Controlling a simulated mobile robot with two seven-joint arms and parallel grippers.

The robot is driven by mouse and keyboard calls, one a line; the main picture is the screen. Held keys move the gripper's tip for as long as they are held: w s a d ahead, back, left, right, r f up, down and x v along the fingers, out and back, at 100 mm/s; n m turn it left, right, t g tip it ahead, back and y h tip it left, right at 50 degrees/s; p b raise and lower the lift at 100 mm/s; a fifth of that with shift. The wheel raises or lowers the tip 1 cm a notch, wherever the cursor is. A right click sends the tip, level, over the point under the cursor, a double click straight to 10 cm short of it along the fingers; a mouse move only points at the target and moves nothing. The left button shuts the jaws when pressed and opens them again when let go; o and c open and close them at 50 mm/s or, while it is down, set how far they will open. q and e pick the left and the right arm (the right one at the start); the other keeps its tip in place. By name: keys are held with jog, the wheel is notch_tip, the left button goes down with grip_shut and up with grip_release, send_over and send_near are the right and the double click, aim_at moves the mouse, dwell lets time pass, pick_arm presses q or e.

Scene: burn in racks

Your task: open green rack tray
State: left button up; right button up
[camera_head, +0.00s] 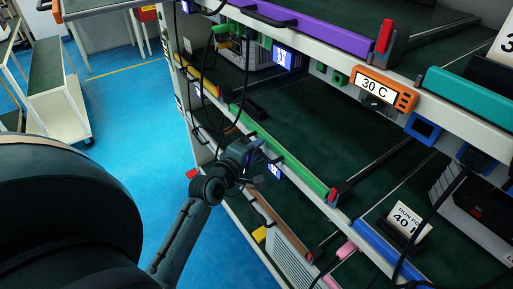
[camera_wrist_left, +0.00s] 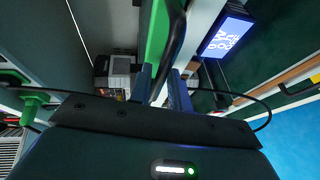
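The green rack tray (camera_head: 283,150) has a long green front edge on the middle shelf level of the rack and looks pushed in. A red piece sits at its near end. My left gripper (camera_head: 256,152) is at the green front, towards its far end. In the left wrist view the green front (camera_wrist_left: 158,35) stands just beyond the fingertips, with its black handle (camera_wrist_left: 177,40) running down between my left fingers (camera_wrist_left: 161,88). The fingers are apart, with a light gap beside the handle; firm contact is not visible. My right gripper is not in view.
A purple tray front (camera_head: 310,28) is above and a brown one (camera_head: 280,225) below. An orange "30 C" sign (camera_head: 383,90) and a "40" card (camera_head: 405,222) stand to the right. Dark cables hang near my gripper.

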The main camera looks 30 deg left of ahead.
pick_arm(q)
jog(key=shift+w, duration=0.25)
grip_shut()
dwell(0.3)
